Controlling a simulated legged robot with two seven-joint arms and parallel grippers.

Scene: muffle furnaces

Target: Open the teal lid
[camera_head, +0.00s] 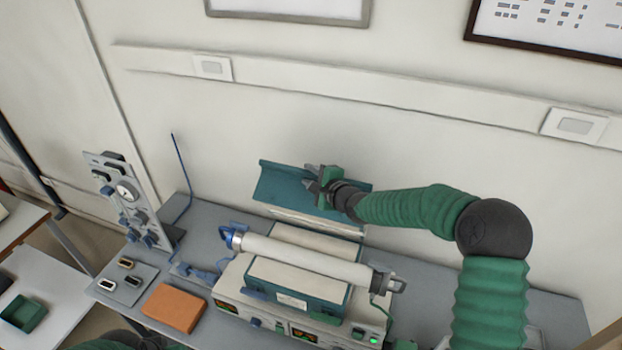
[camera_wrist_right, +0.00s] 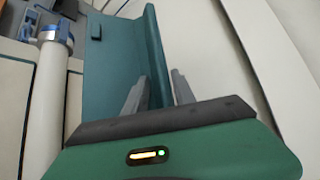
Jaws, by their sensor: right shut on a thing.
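The teal lid (camera_head: 283,184) stands raised at the back of the tube furnace (camera_head: 292,278), its inner side partly hidden by my right gripper. My right gripper (camera_head: 313,180) is at the lid's upper part. In the right wrist view, its two grey fingers (camera_wrist_right: 160,84) lie on either side of the lid's edge, shut on the teal lid (camera_wrist_right: 112,55). A white tube (camera_head: 305,257) with a blue fitting at its left end lies across the furnace, in front of the lid. My left gripper does not show.
A gauge panel (camera_head: 125,195) stands at the left of the grey bench. An orange block (camera_head: 174,307) and a small plate of connectors (camera_head: 128,281) lie at the front left. The wall (camera_head: 420,150) is close behind the lid.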

